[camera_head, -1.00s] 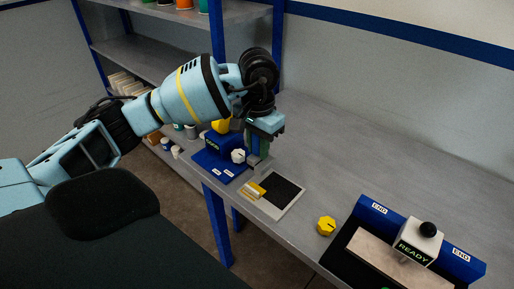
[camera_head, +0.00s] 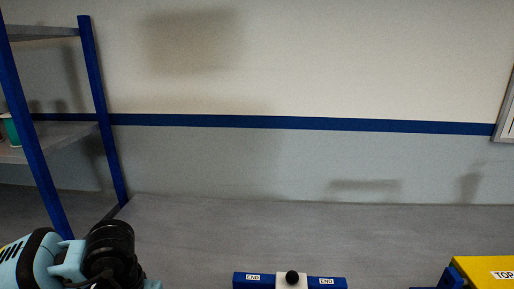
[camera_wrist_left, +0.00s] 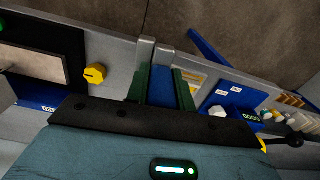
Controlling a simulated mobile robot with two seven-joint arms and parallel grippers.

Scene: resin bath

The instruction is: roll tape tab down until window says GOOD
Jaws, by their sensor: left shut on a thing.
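In the left wrist view, my left gripper (camera_wrist_left: 160,85) has its green-sided fingers shut on a blue piece (camera_wrist_left: 160,92), partly hidden by the fingers and wrist. Just beyond it, a pale card with a yellow strip (camera_wrist_left: 191,82) shows, partly covered. A blue unit (camera_wrist_left: 232,99) with a white knob (camera_wrist_left: 218,111) stands to the right. Its small window (camera_wrist_left: 251,116) has green letters too small to read. In the head view only my left wrist shows at lower left; the fingers are out of frame. My right gripper is not in view.
A blue bar fixture with END labels (camera_head: 253,277) and a black-knobbed white block (camera_head: 291,281) sits at the bottom of the head view. A yellow box marked TOP (camera_head: 487,267) is at right. The rear bench is clear.

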